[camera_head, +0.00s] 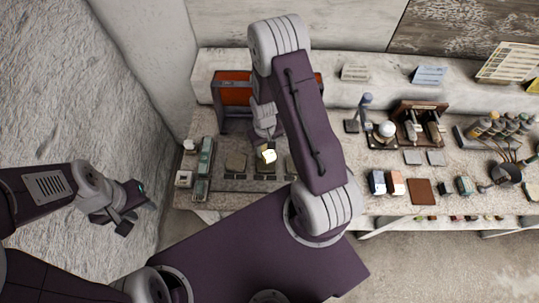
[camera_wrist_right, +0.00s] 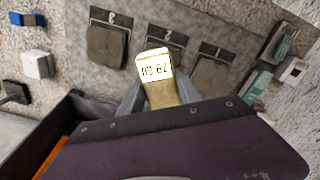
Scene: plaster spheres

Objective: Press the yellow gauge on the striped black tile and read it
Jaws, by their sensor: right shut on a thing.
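The yellow gauge (camera_wrist_right: 160,92) is held between the fingers of my right gripper (camera_wrist_right: 155,98), which is shut on it. Its white lit display (camera_wrist_right: 154,68) shows dark characters upside down, which I cannot read for certain. In the head view the gauge (camera_head: 268,156) is over the middle tile of a row. The wrist view shows this middle tile (camera_wrist_right: 166,47) partly behind the gauge, between a left tile (camera_wrist_right: 106,46) and a right tile (camera_wrist_right: 211,76). I cannot make out stripes or whether the gauge touches a tile. My left gripper (camera_head: 138,217) is open and empty, left of the bench.
An orange-and-dark open case (camera_head: 232,88) stands behind the tiles. Small devices (camera_head: 203,168) stand left of them. A lamp-like stand, a white sphere (camera_head: 386,129), small blocks and a brown square (camera_head: 421,191) lie to the right. My right arm covers part of the bench.

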